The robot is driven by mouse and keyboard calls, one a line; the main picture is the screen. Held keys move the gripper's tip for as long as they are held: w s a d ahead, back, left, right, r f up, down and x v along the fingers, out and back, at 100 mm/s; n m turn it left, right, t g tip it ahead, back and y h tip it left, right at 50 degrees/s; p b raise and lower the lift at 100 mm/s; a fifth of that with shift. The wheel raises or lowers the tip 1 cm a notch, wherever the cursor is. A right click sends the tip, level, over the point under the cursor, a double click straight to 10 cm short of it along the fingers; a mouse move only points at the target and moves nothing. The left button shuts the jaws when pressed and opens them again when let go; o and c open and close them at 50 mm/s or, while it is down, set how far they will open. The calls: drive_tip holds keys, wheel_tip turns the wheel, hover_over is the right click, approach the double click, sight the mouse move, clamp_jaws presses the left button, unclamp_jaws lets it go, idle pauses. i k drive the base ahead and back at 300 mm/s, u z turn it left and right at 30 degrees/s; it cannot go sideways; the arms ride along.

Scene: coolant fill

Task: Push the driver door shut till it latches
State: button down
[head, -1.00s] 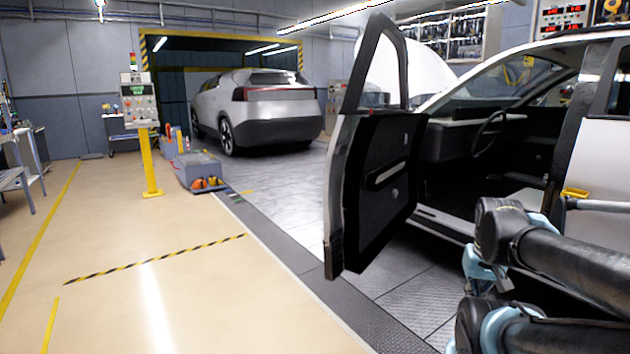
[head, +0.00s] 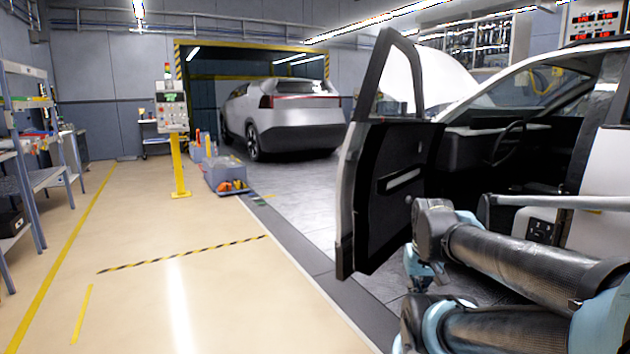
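The driver door (head: 385,190) of the near white car stands wide open on the right side of the head view, its dark inner panel and empty window frame facing me. The car's cabin opening (head: 500,165) shows to the right of the door, with the steering wheel inside. My arm reaches in from the lower right, in front of the cabin opening. Its far links overlap the door's lower right edge in the picture; I cannot tell whether they touch it. My gripper's fingers cannot be made out among the arm links.
A second silver car (head: 283,118) stands in a striped bay at the back. A yellow control post (head: 180,165) and a grey bin (head: 226,176) stand left of the door. Shelving (head: 25,150) lines the left. The beige floor (head: 150,290) between is clear.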

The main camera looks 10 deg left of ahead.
sight(379, 168)
drive_tip(key=u, duration=0.05)
drive_tip(key=i, duration=1)
drive_tip(key=z, duration=0.05)
